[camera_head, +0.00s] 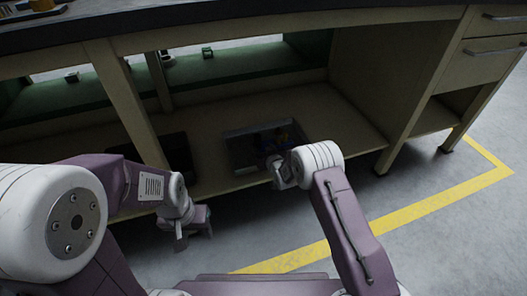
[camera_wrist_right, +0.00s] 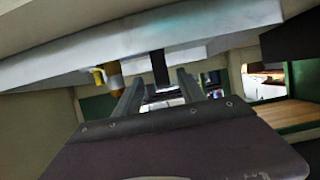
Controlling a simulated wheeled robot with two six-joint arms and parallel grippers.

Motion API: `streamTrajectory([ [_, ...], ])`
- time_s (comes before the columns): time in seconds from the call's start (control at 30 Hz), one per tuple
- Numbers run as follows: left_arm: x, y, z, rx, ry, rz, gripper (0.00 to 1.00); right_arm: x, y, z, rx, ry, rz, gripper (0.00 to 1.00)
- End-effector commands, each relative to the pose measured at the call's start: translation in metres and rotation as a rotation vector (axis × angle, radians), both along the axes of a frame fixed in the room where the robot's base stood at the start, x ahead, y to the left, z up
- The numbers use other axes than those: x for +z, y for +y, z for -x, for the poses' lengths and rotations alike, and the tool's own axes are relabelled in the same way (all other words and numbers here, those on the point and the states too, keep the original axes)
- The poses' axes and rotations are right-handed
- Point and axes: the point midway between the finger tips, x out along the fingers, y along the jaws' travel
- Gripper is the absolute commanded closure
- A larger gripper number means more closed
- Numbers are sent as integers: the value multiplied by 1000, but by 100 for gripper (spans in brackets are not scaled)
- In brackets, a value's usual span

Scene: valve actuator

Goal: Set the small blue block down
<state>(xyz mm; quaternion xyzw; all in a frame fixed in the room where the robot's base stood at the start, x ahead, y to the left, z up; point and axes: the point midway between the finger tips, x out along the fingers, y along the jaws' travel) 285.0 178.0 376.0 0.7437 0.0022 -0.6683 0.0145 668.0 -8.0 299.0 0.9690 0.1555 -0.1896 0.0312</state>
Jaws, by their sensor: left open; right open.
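A small blue patch (camera_head: 268,145) shows in a shallow grey tray (camera_head: 238,150) on the bench's lower shelf. It may be the small blue block, but it is too dark and small to be sure. My right gripper (camera_head: 278,176) is at the tray's front right side, partly covering it. In the right wrist view its two fingers (camera_wrist_right: 160,90) are apart, and I see no blue block between them. My left gripper (camera_head: 192,224) is open and empty, in front of the shelf's front edge, to the left of the tray.
A dark bin (camera_head: 176,152) stands on the shelf left of the tray. A yellow item (camera_wrist_right: 112,72) is near the right fingers. A bench post (camera_head: 128,105) rises at the left; the worktop (camera_head: 230,22) overhangs the shelf. The shelf right of the tray is clear.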

Motion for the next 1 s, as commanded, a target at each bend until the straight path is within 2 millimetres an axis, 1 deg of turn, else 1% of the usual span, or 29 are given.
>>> streamTrajectory([
  [0.03,3,0,0,0,0,0,49,4,0,-1,0,0,0,53],
  [0.37,2,0,0,0,0,0,49,4,-2,0,-4,10,3,53],
  [0.43,2,0,0,0,0,0,49,12,-13,6,-22,54,17,53],
  [0.47,2,0,0,0,0,0,49,16,-22,10,-36,88,26,53],
  [0.5,2,0,0,0,0,0,49,24,-36,21,-58,149,42,53],
  [0.57,2,0,0,0,0,0,49,36,-63,50,-100,268,69,53],
  [0.6,2,0,0,0,0,0,49,44,-81,76,-128,357,87,53],
  [0.67,2,0,0,0,0,0,49,54,-108,125,-171,498,109,53],
  [0.7,2,0,0,0,0,0,49,60,-123,162,-197,591,120,53],
  [0.77,2,0,0,0,0,0,49,68,-142,219,-231,724,131,53],
  [0.8,2,0,0,0,0,0,49,71,-152,256,-250,804,134,53],
  [0.9,2,0,0,0,0,0,49,77,-165,330,-281,960,138,53],
  [0.93,2,0,0,0,0,0,49,77,-167,345,-286,992,139,53],
  [1.0,2,0,0,0,0,0,49,79,-170,371,-295,1046,139,53],
])
